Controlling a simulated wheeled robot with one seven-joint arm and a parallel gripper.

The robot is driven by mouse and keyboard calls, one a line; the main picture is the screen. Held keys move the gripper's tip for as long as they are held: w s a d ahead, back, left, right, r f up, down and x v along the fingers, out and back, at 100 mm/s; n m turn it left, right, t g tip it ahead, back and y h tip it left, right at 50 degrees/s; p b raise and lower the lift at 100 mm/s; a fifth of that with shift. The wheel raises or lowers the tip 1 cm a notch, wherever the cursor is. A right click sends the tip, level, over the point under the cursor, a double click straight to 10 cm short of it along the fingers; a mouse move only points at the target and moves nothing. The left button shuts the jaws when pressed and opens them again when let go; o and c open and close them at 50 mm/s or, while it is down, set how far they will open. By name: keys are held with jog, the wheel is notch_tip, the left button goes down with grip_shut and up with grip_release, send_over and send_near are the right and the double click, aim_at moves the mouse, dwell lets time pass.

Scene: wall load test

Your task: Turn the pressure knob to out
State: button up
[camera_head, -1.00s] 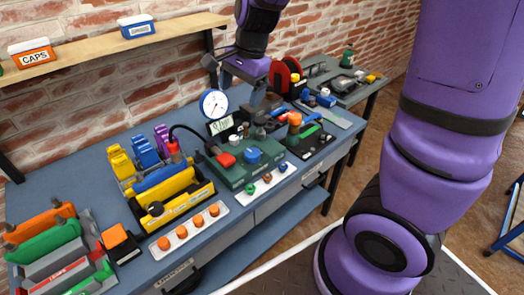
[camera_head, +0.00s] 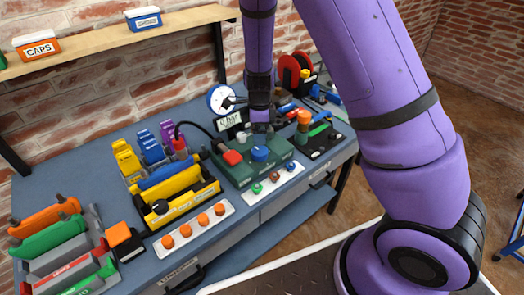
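A green test unit (camera_head: 243,174) stands on the blue bench, with a round blue knob (camera_head: 261,153) on top near its front. Any label on the knob is too small to read, so I cannot tell for sure that it is the pressure knob. A red plug (camera_head: 232,158) with a black hose sits left of the knob. A round blue-rimmed gauge (camera_head: 221,98) and a small display (camera_head: 229,121) stand behind the unit. My gripper (camera_head: 261,128) points down just behind the blue knob in the picture. Its fingers are too small and dark to tell whether they touch anything.
A yellow manifold (camera_head: 185,198) stands left of the unit, and a white strip with orange caps (camera_head: 193,229) lies before it. A dark tray (camera_head: 318,143) with an orange-topped cylinder (camera_head: 303,121) is at the right. A shelf (camera_head: 105,44) runs along the brick wall.

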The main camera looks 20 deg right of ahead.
aim_at(260, 150)
notch_tip(260, 150, down, 10)
jog(key=shift+r, duration=0.15)
dwell(0.4)
jog(key=c, duration=0.9)
